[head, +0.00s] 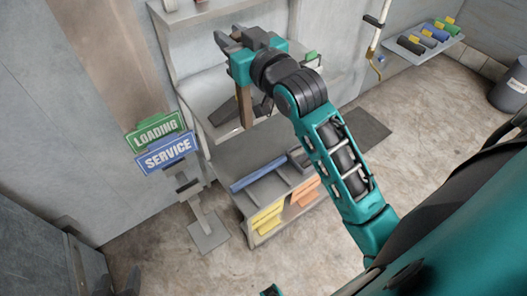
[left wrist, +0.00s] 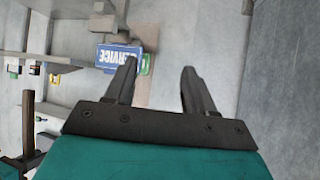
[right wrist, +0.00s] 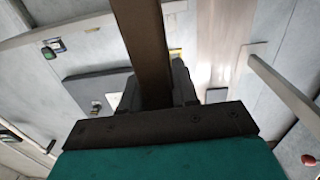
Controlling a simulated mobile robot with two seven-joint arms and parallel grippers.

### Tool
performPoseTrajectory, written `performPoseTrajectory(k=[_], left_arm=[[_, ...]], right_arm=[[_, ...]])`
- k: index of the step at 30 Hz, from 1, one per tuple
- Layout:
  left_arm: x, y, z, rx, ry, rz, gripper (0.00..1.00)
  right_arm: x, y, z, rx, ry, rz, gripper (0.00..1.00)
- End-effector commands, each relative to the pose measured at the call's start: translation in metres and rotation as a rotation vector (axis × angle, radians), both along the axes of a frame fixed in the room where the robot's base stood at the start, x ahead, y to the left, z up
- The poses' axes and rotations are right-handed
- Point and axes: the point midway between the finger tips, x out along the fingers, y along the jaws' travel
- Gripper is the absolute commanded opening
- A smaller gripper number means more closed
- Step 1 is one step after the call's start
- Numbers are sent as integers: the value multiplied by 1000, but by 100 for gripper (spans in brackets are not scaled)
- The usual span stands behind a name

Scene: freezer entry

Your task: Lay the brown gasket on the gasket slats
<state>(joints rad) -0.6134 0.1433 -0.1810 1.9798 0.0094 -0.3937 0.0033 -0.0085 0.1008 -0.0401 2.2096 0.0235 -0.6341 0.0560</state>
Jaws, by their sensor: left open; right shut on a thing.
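The brown gasket (head: 244,106) is a long brown strip. It hangs down from my right gripper (head: 232,42), which is shut on it, high in front of the wall shelves in the head view. The right wrist view shows the gasket (right wrist: 143,45) running up between the fingers. The gasket slats look to be the low grey rack (head: 248,205) below, with a blue bar (head: 262,173) lying across its top; the gasket is well above and apart from it. My left gripper (left wrist: 160,88) is open and empty in the left wrist view.
A sign stand with a green LOADING sign (head: 158,132) and a blue SERVICE sign (head: 168,154) stands left of the rack. A wall shelf (head: 425,50) holds coloured rolls. The floor right of the rack is mostly clear.

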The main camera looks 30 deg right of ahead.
Motion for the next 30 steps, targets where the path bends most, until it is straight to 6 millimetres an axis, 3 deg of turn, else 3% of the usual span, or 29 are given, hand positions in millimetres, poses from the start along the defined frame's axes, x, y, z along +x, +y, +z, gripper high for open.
performPoseTrajectory(k=[1, 6, 12, 17, 30], left_arm=[[2, -5, -24, -10, -6, -6, 55], [5, -13, -47, -27, -7, -19, 55], [6, -19, -58, -34, -4, -32, 55], [12, -19, -59, -34, -21, -35, 55], [12, -18, -103, -31, -19, -37, 55]], right_arm=[[2, -10, -43, -5, 7, 4, 0], [7, -40, -107, 6, 2, 10, 0], [8, -63, -140, 22, -8, 5, 0], [8, -68, -161, 26, -6, 3, 0], [8, -68, -275, 26, -5, 3, 0]])
